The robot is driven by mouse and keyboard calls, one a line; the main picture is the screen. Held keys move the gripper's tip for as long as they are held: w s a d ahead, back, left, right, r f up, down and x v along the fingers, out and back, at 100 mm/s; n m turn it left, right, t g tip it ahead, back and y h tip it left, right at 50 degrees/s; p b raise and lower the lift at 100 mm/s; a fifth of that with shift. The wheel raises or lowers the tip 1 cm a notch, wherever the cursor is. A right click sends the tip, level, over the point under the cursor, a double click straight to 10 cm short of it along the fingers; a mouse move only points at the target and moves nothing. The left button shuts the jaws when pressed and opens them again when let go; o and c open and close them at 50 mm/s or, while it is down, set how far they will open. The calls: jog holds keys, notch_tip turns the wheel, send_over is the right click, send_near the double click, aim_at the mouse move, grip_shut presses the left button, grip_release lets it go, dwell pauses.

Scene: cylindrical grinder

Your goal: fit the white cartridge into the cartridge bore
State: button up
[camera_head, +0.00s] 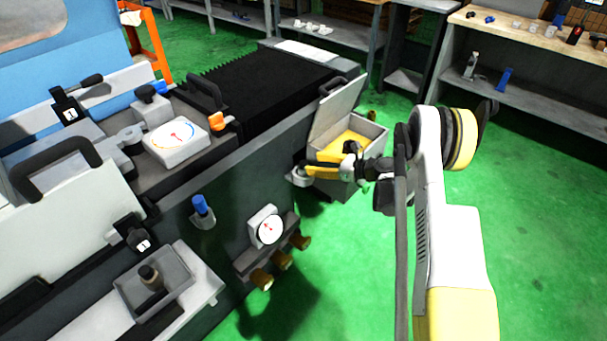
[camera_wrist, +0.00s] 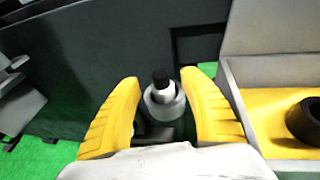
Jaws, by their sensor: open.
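In the wrist view, the white cartridge (camera_wrist: 164,90) with a black top stands upright in the cartridge bore, a round grey holder (camera_wrist: 155,109) on the machine's side. Its lower part is hidden inside the holder. My gripper (camera_wrist: 170,76) is open, with one yellow finger on each side of the cartridge and a visible gap at both sides. In the head view, my gripper (camera_head: 312,166) is beside the machine's end, and its fingers hide most of the cartridge. The grey holder (camera_head: 299,178) shows just below the fingertips.
An open grey box (camera_head: 372,140) with yellow lining stands close to my gripper, its lid (camera_head: 338,108) raised. A black ring (camera_wrist: 305,120) lies in it. A gauge (camera_head: 268,228), brass knobs (camera_head: 282,260) and a blue-topped holder (camera_head: 201,208) project from the machine. Green floor is free at right.

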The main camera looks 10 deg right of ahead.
aim_at(305, 163)
jog(key=b+x, duration=0.2)
jog(key=x, duration=0.3)
jog(key=shift+s+f, duration=0.1)
jog(key=shift+f, duration=0.05)
jog(key=shift+c, duration=0.5)
grip_shut()
